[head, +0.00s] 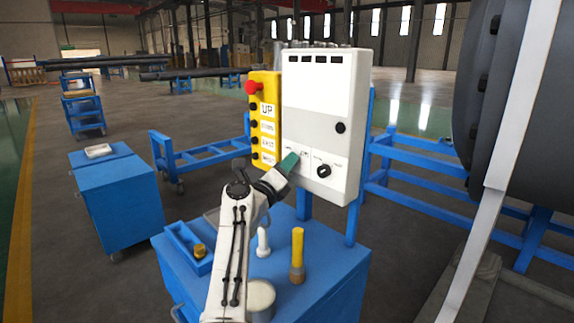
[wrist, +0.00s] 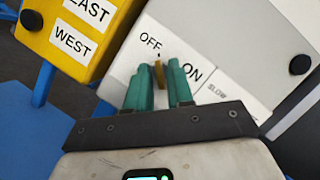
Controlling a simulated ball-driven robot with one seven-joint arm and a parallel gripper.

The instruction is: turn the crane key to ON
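The crane key (wrist: 160,76) is a small brass-coloured piece on the white control panel (head: 318,105). In the wrist view it stands between the OFF label (wrist: 150,42) and the ON label (wrist: 192,74), its upper end towards OFF. My gripper (wrist: 164,80) has two teal fingers, one on each side of the key, with a gap between them. The fingers look apart and I see no clear contact with the key. In the head view my gripper (head: 289,162) is at the panel's lower left and hides the key.
A yellow pendant (head: 264,120) with a red button hangs just left of the panel. A black SLOW-side knob (head: 323,171) sits right of the key. The blue cart (head: 335,265) below carries a yellow cylinder (head: 297,250) and a white peg (head: 263,242).

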